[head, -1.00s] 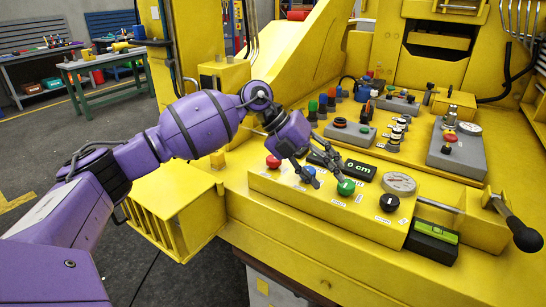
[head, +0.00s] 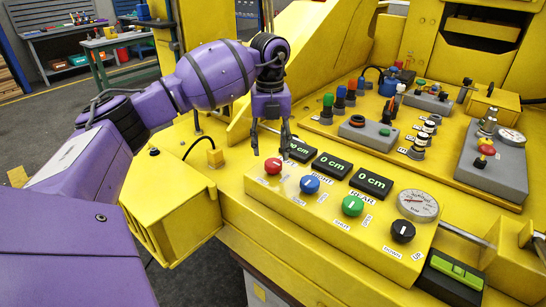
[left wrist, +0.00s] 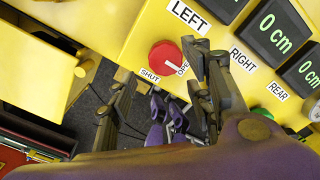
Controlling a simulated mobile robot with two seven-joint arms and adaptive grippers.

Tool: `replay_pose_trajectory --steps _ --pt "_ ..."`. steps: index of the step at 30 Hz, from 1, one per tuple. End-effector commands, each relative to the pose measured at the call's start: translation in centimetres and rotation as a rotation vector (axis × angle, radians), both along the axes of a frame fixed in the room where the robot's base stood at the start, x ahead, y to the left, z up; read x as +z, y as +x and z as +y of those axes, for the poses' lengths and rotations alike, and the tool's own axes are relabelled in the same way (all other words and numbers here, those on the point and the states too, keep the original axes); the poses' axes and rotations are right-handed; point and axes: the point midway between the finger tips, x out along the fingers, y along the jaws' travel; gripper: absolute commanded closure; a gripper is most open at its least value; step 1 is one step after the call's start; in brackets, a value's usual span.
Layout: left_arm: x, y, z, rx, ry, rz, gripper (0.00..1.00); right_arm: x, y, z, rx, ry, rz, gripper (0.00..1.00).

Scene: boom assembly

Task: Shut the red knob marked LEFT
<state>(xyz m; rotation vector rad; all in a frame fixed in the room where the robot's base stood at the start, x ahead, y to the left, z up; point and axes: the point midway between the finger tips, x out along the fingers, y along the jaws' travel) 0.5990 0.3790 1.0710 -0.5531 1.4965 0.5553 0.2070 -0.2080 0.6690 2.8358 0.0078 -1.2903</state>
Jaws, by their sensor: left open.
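The red knob (head: 273,166) sits at the left end of the yellow control panel. In the left wrist view the red knob (left wrist: 164,54) is by the LEFT label (left wrist: 188,17), with SHUT (left wrist: 149,76) and OPEN (left wrist: 183,68) labels at its near side. Its white mark points toward OPEN. My left gripper (head: 270,152) points down over the red knob, fingers apart, one on each side in the picture. In the left wrist view the open fingers (left wrist: 157,65) frame the knob; I cannot tell whether they touch it.
A blue knob (head: 310,184), a green knob (head: 352,205) and a black knob (head: 402,231) follow to the right. Behind them are 0 cm displays (head: 330,167) and a round gauge (head: 418,205). A yellow box (head: 168,208) juts out at the left.

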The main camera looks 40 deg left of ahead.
Motion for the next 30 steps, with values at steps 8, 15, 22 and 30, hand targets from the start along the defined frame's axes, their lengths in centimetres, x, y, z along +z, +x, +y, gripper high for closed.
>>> replay_pose_trajectory --steps 8,15,22,30 --pt "-4.0 0.0 0.0 0.000 -0.002 0.001 0.53 0.3 0.0 0.0 0.002 0.001 0.000 0.75" --pt "-4.8 0.0 0.0 -0.001 -0.001 -0.002 0.53 0.8 0.8 0.2 0.007 0.003 -0.016 0.75" --pt "-4.8 0.0 -0.1 -0.001 -0.002 -0.001 0.63 0.7 0.7 0.2 0.007 0.002 -0.014 0.75" --pt "-4.8 0.0 0.0 -0.001 0.000 0.000 0.93 0.6 0.5 0.1 0.006 0.001 -0.009 0.75"
